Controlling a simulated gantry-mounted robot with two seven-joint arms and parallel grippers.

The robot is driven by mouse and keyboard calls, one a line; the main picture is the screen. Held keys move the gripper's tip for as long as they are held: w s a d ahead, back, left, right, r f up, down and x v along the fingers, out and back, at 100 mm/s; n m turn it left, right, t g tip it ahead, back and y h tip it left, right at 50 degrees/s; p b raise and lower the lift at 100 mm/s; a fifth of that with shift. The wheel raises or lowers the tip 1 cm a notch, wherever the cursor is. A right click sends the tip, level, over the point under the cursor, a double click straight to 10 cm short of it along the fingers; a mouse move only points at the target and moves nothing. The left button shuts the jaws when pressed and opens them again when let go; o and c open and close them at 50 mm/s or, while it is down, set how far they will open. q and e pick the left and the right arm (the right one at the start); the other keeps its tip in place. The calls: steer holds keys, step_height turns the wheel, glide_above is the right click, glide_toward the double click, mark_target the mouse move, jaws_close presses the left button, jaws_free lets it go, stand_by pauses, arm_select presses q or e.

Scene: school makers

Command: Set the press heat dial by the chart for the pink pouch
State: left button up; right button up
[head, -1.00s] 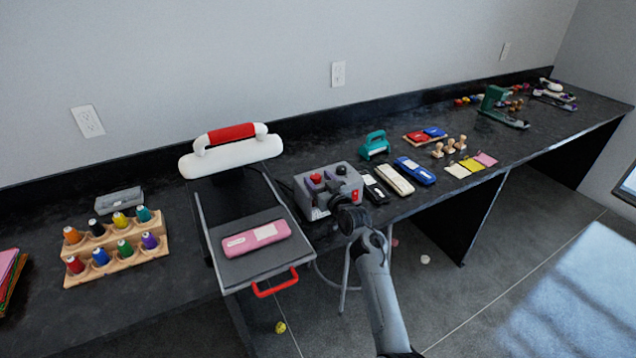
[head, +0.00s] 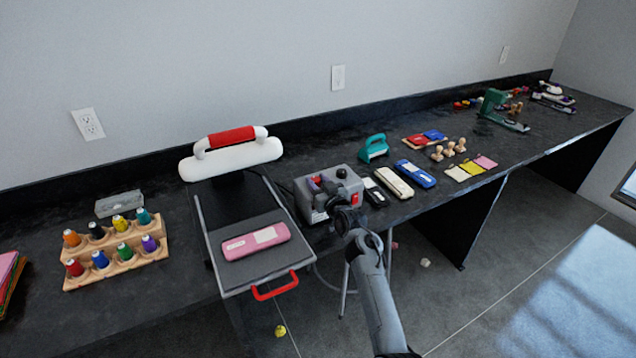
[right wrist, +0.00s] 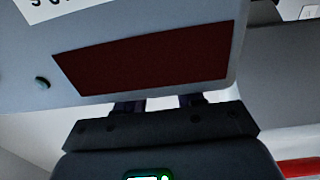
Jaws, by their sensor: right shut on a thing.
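The pink pouch (head: 256,242) lies flat on the tray of the heat press (head: 228,275), below the white press head with its red handle. The grey control box (head: 307,206) stands right of the press. It has a black knob (head: 341,173) and a red switch (head: 354,198). My right gripper (head: 328,186) is at the top of this box, its fingers shut on a small part, apparently the heat dial, which is mostly hidden. In the right wrist view, a dark red panel (right wrist: 160,60) on a grey face hides the fingertips. My left gripper is out of view. I cannot make out a readable chart.
A spool rack (head: 118,250) stands at the left. A red pull handle (head: 275,287) sticks out past the table's front edge.

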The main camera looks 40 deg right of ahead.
steer(key=shift+a+m+h+p, duration=0.15)
steer(key=shift+m+h+p, duration=0.3)
steer(key=shift+h, duration=0.25)
steer(key=o, duration=1)
steer(key=shift+s, duration=0.1)
steer(key=shift+s+a, duration=0.1)
steer(key=shift+s, duration=0.15)
steer(key=shift+p+v, duration=1.4)
steer(key=shift+v, duration=3.6)
